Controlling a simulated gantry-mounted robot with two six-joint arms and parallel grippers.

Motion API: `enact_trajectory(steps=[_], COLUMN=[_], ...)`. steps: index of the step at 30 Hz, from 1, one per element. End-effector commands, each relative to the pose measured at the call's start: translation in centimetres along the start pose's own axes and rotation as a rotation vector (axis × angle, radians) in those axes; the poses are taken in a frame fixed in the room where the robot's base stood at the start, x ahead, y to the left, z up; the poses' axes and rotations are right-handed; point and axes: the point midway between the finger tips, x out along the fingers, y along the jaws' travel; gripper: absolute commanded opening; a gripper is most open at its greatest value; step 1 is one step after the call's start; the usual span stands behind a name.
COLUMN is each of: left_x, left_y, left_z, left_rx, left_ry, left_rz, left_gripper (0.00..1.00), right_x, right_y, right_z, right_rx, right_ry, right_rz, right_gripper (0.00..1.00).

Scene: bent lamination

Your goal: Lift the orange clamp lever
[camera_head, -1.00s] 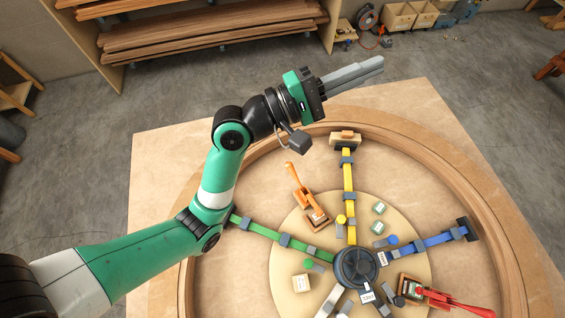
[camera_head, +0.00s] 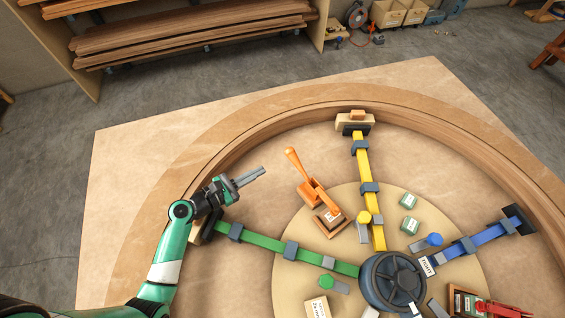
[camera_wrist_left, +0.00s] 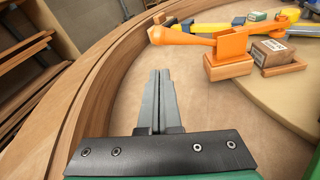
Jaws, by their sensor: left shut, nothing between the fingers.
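My right gripper is out of view.
A curved wooden rim (camera_head: 414,117) surrounds the work area. A green arm (camera_head: 268,243) runs below the clamp and a yellow arm (camera_head: 367,190) runs to its right, both from a dark hub (camera_head: 393,281). A red clamp (camera_head: 497,308) sits at the lower right. Bare board lies between my gripper and the lever.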

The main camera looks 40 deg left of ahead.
Motion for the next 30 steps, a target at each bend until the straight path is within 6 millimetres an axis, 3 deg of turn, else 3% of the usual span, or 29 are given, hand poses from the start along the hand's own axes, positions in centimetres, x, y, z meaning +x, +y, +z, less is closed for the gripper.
enact_trajectory(steps=[10, 24, 30], left_x=[0.8, 8.9, 10.1], left_y=[0.0, -0.1, 0.0], left_z=[0.1, 0.1, 0.2], left_rx=[0.004, 0.004, 0.003], left_ry=[-0.002, -0.003, -0.001], left_rz=[-0.002, -0.003, -0.002], left_gripper=[0.0, 0.0, 0.0], right_x=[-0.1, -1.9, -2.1], right_y=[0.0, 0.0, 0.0], right_z=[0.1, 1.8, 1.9], right_rx=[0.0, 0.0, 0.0], right_ry=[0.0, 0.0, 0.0], right_rz=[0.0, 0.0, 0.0], right_gripper=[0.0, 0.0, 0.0])
